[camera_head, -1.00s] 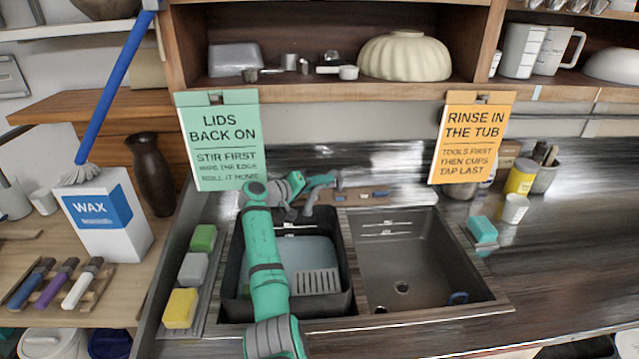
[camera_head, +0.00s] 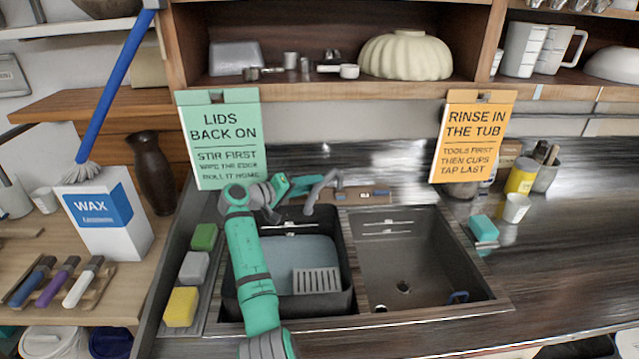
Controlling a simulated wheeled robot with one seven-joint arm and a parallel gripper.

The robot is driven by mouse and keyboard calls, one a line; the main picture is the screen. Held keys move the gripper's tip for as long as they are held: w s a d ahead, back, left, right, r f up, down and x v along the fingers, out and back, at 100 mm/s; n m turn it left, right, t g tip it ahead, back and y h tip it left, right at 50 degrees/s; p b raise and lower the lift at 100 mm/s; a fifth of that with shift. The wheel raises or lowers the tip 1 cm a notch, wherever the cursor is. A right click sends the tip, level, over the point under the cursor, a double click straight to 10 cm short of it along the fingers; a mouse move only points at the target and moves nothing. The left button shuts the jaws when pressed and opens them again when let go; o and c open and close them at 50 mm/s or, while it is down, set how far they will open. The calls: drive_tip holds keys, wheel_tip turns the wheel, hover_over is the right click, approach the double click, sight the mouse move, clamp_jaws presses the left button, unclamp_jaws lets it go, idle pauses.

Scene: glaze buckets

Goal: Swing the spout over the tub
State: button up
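The grey curved spout (camera_head: 322,188) stands behind the sinks, near the divider between the left and right basins. Its free end points down and left, near the back right rim of the dark tub (camera_head: 290,308). I cannot tell whether the end is inside the rim. The tub sits in the left basin and holds bluish water and a slotted grey piece. My teal and grey gripper (camera_head: 292,184) is at the back of the tub, just left of the spout. I cannot tell whether it touches the spout, and its fingers are too small to read.
The empty right basin (camera_head: 405,255) is beside the tub. Sponges (camera_head: 194,268) line a tray on the left. A green sign (camera_head: 220,140) and an orange sign (camera_head: 474,140) hang from the shelf. A teal sponge (camera_head: 483,229) and cups stand at right.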

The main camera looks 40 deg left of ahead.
drive_tip(key=shift+v, duration=2.55)
drive_tip(key=shift+w+r, duration=0.1)
